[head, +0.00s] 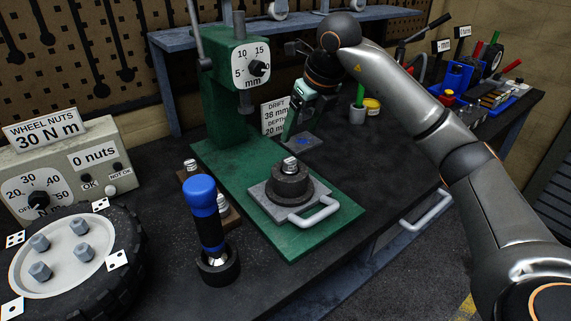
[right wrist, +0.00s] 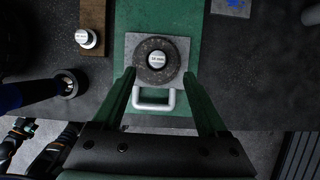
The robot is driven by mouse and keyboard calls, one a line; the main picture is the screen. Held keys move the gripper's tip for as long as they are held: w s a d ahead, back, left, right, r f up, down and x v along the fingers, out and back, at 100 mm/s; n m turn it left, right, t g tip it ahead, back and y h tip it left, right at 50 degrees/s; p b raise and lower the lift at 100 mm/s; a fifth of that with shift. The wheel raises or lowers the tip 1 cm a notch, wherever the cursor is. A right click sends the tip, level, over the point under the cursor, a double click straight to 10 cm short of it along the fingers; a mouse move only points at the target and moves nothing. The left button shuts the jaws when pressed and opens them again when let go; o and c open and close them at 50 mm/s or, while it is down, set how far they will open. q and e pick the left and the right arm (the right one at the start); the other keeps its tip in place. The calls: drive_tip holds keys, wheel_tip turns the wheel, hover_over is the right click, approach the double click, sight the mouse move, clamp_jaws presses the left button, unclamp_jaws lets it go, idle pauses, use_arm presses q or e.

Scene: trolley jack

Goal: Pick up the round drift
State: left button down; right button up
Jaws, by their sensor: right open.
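A round, pale metal drift with a small mm label (right wrist: 157,60) stands upright in the dark ring on the press plate. It shows in the head view (head: 289,162) as a short silver stub in the top of the dark stepped ring (head: 290,185). Another silver cylinder (right wrist: 86,39) stands on a brown wooden block at the left of the wrist view. My right gripper (head: 291,134) is open and empty behind the ring in the head view. Its green fingers (right wrist: 158,76) appear spread on either side of the drift in the wrist view, with the camera looking down. My left gripper is not seen.
The green press (head: 225,85) stands behind the ring. A metal plate with a pale handle (head: 318,213) lies under the ring. A blue-handled tool (head: 204,205) stands in a black cup at left. A wheel (head: 65,260) and gauge box (head: 60,165) fill the left side.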

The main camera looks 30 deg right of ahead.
hover_over(290, 160)
drive_tip(key=s, duration=0.2)
wheel_tip(290, 160, down, 4)
drive_tip(key=x, duration=0.3)
drive_tip(key=p+x, duration=0.1)
drive_tip(key=shift+s+d+f, duration=0.1)
drive_tip(key=shift+s+f, duration=0.15)
drive_tip(key=shift+f, duration=0.1)
drive_tip(key=shift+w+f, duration=0.2)
drive_tip(key=shift+f, duration=0.25)
clamp_jaws()
drive_tip(key=shift+r, duration=0.1)
idle(0.4)
